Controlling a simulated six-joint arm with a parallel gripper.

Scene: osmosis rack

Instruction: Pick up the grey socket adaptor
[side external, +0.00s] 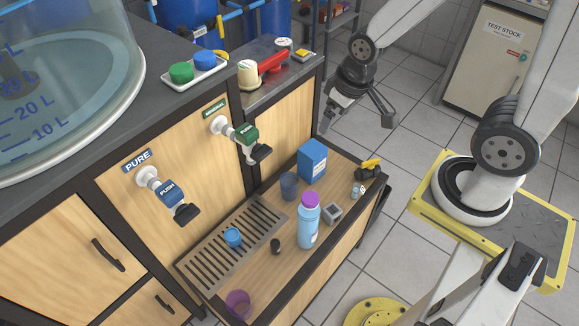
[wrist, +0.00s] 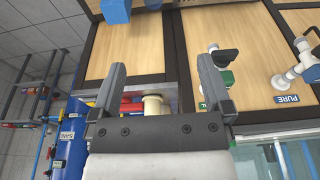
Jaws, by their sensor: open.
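I cannot tell for sure which thing is the grey socket adaptor. A small pale grey fitting (side external: 357,190) lies at the right end of the low wooden shelf in the side external view. A grey square block with a dark face (side external: 331,212) sits beside the blue bottle. My gripper (side external: 357,113) is open and empty, held in the air beyond the right end of the counter, up and away from both. In the wrist view the two fingers (wrist: 162,62) are spread apart with nothing between them; neither grey thing shows clearly there.

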